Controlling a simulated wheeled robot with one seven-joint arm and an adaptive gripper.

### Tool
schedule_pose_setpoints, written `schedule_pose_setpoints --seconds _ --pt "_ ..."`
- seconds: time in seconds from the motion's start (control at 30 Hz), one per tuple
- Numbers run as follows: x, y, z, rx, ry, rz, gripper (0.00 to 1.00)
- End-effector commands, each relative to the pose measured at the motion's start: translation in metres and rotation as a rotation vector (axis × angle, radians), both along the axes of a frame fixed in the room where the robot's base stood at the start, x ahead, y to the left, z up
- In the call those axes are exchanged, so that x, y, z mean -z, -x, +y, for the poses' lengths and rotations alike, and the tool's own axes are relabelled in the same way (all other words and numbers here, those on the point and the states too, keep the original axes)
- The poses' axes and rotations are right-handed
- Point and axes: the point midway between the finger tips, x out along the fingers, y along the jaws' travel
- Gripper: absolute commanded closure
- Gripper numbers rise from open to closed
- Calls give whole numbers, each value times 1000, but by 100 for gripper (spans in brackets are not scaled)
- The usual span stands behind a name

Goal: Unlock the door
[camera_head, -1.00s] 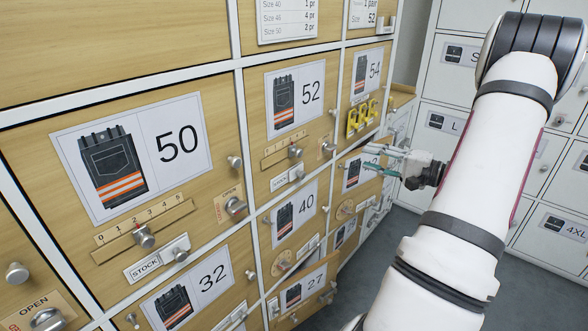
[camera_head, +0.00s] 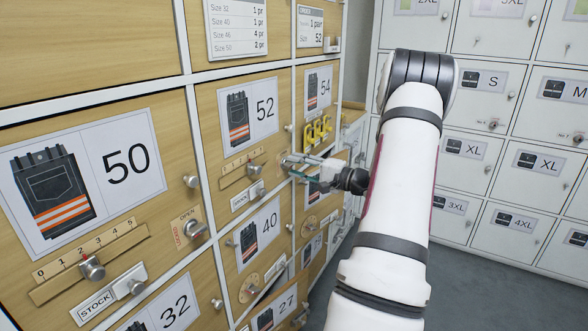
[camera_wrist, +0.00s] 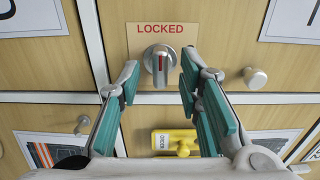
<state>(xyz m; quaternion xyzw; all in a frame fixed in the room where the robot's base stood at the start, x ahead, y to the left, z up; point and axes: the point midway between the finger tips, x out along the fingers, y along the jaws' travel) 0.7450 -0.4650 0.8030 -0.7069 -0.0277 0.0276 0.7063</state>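The door marked 52 (camera_head: 205,100) is closed, with a picture of dark trousers with orange bands. Its silver lock knob (camera_wrist: 159,62) sits on a tan plate (camera_wrist: 135,30) reading LOCKED in red. The knob's dark, red-marked line points toward that word. My gripper (camera_wrist: 160,82) is open and empty, with a teal-padded finger on each side of the knob and a visible gap at both sides. In the head view my gripper (camera_head: 303,168) is at the right edge of door 52, and its fingers partly hide the lock.
A round door knob (camera_wrist: 255,77) stands beside the lock. Grey lockers (camera_head: 480,180) stand at the right, with floor between.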

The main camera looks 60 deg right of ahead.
Motion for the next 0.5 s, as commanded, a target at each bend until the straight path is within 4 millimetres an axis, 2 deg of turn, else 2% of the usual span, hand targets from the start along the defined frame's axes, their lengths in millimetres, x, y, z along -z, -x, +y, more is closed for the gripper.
schedule_pose_setpoints --seconds 0.13,0.47,0.5 --pt "0 -11 1 0 0 1 68" --pt "0 -13 1 0 0 1 68" --pt "0 -13 1 0 0 1 77"
